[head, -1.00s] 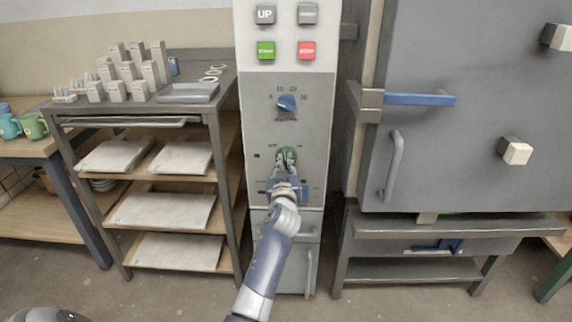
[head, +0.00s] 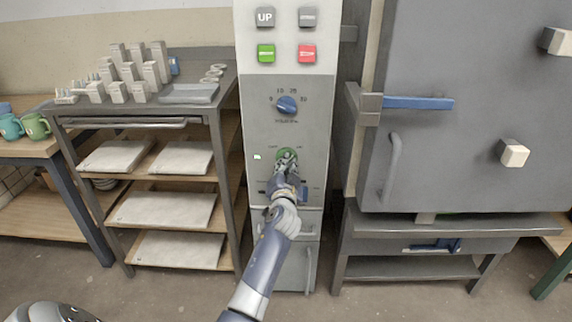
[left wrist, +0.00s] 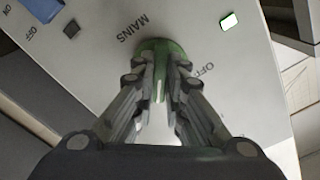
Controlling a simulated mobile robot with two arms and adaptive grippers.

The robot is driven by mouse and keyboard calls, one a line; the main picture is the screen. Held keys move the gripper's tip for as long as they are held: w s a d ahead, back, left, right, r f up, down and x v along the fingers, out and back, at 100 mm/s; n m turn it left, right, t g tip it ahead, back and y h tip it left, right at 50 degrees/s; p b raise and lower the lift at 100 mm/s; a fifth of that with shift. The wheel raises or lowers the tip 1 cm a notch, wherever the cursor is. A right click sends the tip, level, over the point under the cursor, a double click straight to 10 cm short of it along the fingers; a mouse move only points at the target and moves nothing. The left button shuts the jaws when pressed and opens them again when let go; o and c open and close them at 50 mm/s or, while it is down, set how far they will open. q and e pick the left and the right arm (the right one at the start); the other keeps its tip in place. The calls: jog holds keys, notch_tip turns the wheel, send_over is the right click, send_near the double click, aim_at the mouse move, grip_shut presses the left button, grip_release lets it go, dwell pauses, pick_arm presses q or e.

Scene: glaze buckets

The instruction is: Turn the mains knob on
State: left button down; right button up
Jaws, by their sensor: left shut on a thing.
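The mains knob (head: 288,154) is a green round knob on the grey control panel (head: 262,133), below a blue knob. In the left wrist view the green knob (left wrist: 160,48) shows near the printed words MAINS and OFF. My left gripper (head: 286,163) is at the knob, with its fingers closed on the knob's raised grip. The left wrist view shows both fingers (left wrist: 160,85) on either side of the green grip. My right gripper is not in view.
A metal rack (head: 217,117) with pale slabs stands to the left. A large grey kiln door (head: 470,120) with a handle stands to the right.

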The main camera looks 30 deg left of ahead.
pick_arm(q)
jog(key=shift+m, duration=0.6)
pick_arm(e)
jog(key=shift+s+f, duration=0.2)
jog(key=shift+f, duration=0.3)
pick_arm(q)
jog(key=c, duration=1.6)
grip_release()
jog(key=shift+c, duration=0.2)
jog(key=v, duration=1.2)
jog(key=shift+f, duration=0.1)
